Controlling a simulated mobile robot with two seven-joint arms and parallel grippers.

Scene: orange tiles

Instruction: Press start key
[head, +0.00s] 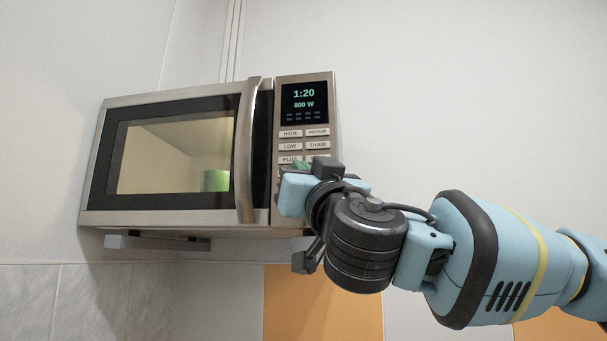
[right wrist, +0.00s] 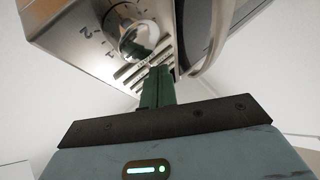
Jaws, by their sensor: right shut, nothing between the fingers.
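The microwave (head: 168,216) is mounted on the wall, its door shut and window lit. Its control panel (head: 331,105) shows 1:20 and 800 W above rows of keys marked HIGH, LOW, THAW and PLUS. My right gripper (head: 297,167) is at the lower part of the panel and hides the keys there; I cannot make out a start key. In the right wrist view, the shut green fingers (right wrist: 158,72) end close to the silver keys (right wrist: 133,74), near the round knob (right wrist: 139,40). I cannot tell whether they touch a key. My left gripper is out of view.
The door handle (head: 245,150) stands out just left of the panel and my gripper. A green object (head: 215,181) is inside the microwave. Wall tiles, some orange (head: 290,300), lie below. The wall right of the microwave is bare.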

